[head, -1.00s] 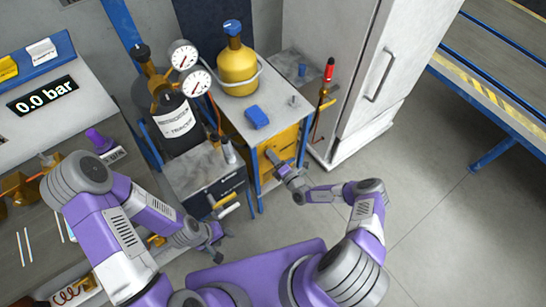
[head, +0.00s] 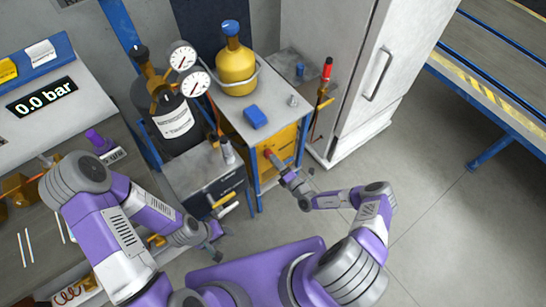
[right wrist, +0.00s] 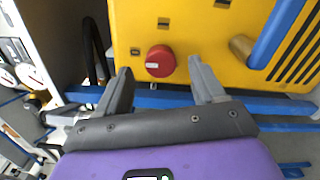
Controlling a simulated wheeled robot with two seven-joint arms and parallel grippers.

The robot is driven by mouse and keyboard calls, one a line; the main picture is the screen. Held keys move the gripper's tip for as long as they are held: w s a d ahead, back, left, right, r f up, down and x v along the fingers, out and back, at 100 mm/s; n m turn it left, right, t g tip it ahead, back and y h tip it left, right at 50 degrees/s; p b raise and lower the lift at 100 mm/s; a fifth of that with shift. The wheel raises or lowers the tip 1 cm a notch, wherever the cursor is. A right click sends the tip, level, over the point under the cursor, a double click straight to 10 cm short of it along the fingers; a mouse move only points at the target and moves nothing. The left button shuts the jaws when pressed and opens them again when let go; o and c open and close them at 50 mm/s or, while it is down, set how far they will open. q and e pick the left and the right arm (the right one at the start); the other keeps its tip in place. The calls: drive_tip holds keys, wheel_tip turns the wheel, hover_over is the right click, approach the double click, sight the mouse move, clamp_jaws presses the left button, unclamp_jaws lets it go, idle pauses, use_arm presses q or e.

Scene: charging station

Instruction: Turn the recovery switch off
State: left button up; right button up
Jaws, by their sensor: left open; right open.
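A yellow machine (head: 284,150) stands under the small grey table top, framed by blue legs. A round red knob (right wrist: 160,61) sits on its yellow face; I cannot read any marking on it. The knob also shows in the head view (head: 268,153). My right gripper (right wrist: 164,78) is open and empty, facing the yellow panel. Its fingers lie on either side of the knob in the right wrist view, apart from it. It also shows in the head view just below the knob (head: 275,164). My left gripper (head: 216,236) is open, low by the bench.
A blue handle (right wrist: 277,32) and dark slots are on the panel's right. A blue rail (right wrist: 150,99) runs below it. The yellow cylinder (head: 236,72) and blue block (head: 256,117) stand on top. A white cabinet (head: 350,80) stands right; open floor lies beyond.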

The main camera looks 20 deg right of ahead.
drive_tip(key=shift+v, duration=1.8)
drive_tip(key=s+a+r+n+g+y, duration=0.1)
drive_tip(key=s+a+n+g+y, duration=0.25)
drive_tip(key=a+n, duration=0.2)
drive_tip(key=s+a+r+n+g+y, duration=0.2)
drive_tip(key=a+n+g+y, duration=0.15)
drive_tip(key=a+n, duration=0.2)
drive_tip(key=s+a+n+g, duration=0.5)
drive_tip(key=s+n+g, duration=0.4)
drive_tip(key=s+n, duration=0.1)
drive_tip(key=s+d+n+g+h, duration=0.4)
drive_tip(key=s+n+h, duration=0.3)
drive_tip(key=n, duration=0.6)
drive_tip(key=d+r+n+t, duration=0.1)
drive_tip(key=n, duration=0.2)
drive_tip(key=d+r+n+t+h, duration=0.1)
drive_tip(key=r+n, duration=0.1)
drive_tip(key=n, duration=0.1)
drive_tip(key=w+d+r+n+t+h, duration=0.1)
drive_tip(key=n, duration=0.3)
drive_tip(key=shift+r+t, duration=0.3)
